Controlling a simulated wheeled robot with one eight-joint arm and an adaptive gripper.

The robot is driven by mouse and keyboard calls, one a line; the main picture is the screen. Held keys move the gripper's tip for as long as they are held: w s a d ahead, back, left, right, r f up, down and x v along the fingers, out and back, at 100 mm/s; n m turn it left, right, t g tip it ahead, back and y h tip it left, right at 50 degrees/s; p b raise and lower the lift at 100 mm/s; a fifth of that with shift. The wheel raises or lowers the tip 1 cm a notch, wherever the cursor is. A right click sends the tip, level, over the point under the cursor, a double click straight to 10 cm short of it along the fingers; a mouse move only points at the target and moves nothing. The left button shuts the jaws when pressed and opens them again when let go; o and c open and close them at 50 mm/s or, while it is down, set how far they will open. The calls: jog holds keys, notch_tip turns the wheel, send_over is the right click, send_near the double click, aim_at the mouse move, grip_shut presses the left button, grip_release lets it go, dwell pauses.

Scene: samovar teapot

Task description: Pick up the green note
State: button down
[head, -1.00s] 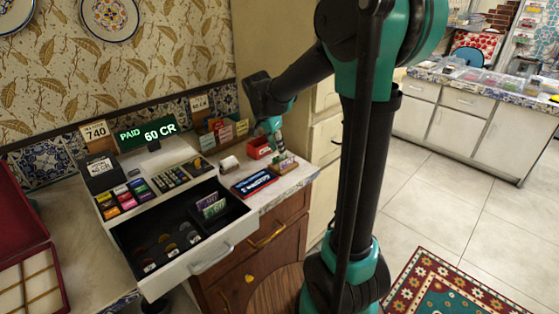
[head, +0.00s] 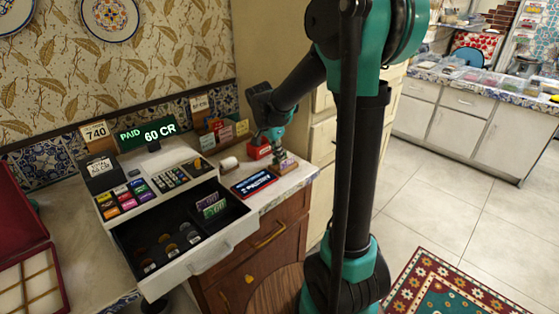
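A green note (head: 215,209) stands in the right compartment of the open cash drawer (head: 215,255). A purple note (head: 207,200) stands just behind it. My gripper (head: 281,156) is over the right end of the counter, beside a red box and above a small brown holder (head: 287,166). It is apart from the drawer, to its right and farther back. The fingers are small and dark here, so I cannot tell whether they are open or hold anything.
Coins lie in the drawer's left part. The cash register keys (head: 122,197) and a green "PAID 60 CR" display (head: 147,134) are behind it. A dark blue and red pack (head: 254,183), a white roll (head: 229,164) and the red box (head: 258,149) occupy the counter's right side.

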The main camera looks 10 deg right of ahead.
jog(key=shift+r, duration=0.1)
notch_tip(320, 180, up, 25)
dwell(1.3)
jog(key=shift+f, duration=0.2)
